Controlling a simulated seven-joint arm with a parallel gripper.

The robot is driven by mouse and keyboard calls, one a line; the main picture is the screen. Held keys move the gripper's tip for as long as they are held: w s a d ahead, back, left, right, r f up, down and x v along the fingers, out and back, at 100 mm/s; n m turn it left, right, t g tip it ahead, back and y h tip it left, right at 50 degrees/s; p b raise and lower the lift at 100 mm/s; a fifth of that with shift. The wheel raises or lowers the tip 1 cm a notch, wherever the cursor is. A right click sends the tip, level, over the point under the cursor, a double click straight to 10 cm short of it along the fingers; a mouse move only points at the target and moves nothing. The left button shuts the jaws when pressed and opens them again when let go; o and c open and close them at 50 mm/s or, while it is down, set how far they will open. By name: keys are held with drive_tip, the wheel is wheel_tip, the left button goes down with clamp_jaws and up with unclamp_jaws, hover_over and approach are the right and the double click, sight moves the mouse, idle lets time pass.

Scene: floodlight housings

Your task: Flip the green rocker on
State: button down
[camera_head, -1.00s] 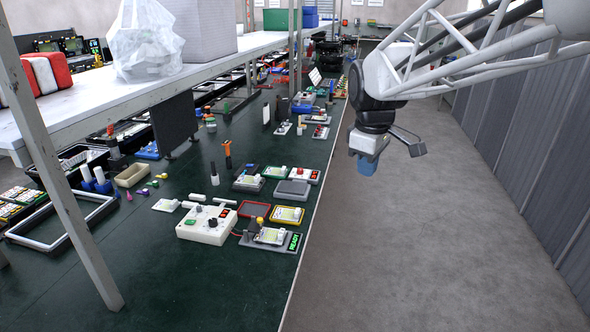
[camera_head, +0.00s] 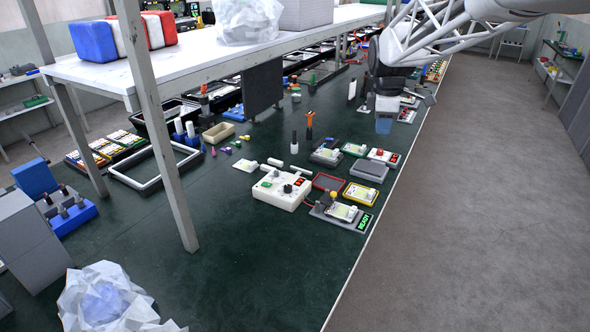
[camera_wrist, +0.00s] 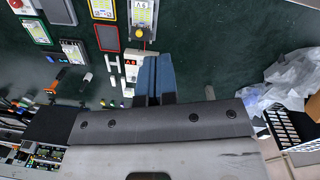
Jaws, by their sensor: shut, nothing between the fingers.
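A white control box (camera_head: 278,199) stands on the dark green bench, with a small green rocker (camera_head: 266,184), a red display (camera_head: 287,188) and a dark knob on its top. Which way the rocker is tipped is too small to tell. My gripper (camera_head: 384,124) has blue fingers, is shut and empty, and hangs beyond and to the right of the box, apart from it. In the wrist view my gripper (camera_wrist: 157,58) covers part of the white box (camera_wrist: 130,77); the green rocker cannot be made out there.
A yellow-framed panel (camera_head: 361,194), a red-framed tray (camera_head: 328,182) and a unit with a green READY sign (camera_head: 364,222) sit right of the box. A shelf post (camera_head: 160,130) stands left. A crumpled plastic bag (camera_head: 105,297) lies in front. The bench before the box is clear.

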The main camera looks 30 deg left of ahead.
drive_tip(key=w+a+f+n, duration=0.3)
drive_tip(key=a+f+n, duration=0.1)
drive_tip(key=a, duration=0.7)
drive_tip(key=w+a+f+n, duration=0.2)
drive_tip(key=a+f+n, duration=0.15)
drive_tip(key=a, duration=0.65)
drive_tip(key=n+h, duration=0.1)
drive_tip(key=n, duration=0.6)
hover_over(267, 184)
wheel_tip(267, 184, down, 12)
drive_tip(key=shift+a+f+g, duration=0.25)
drive_tip(key=shift+a+g, duration=0.15)
drive_tip(key=shift+a, duration=0.05)
drive_tip(key=shift+f, duration=0.2)
drive_tip(key=f, duration=0.4)
drive_tip(key=d+f, duration=0.1)
drive_tip(key=f, duration=0.8)
drive_tip(key=shift+d+f, duration=0.25)
drive_tip(key=shift+d, duration=0.15)
drive_tip(key=shift+f, duration=0.25)
drive_tip(key=shift+a, duration=0.15)
drive_tip(key=shift+a+r, duration=0.3)
drive_tip(key=shift+a, duration=0.2)
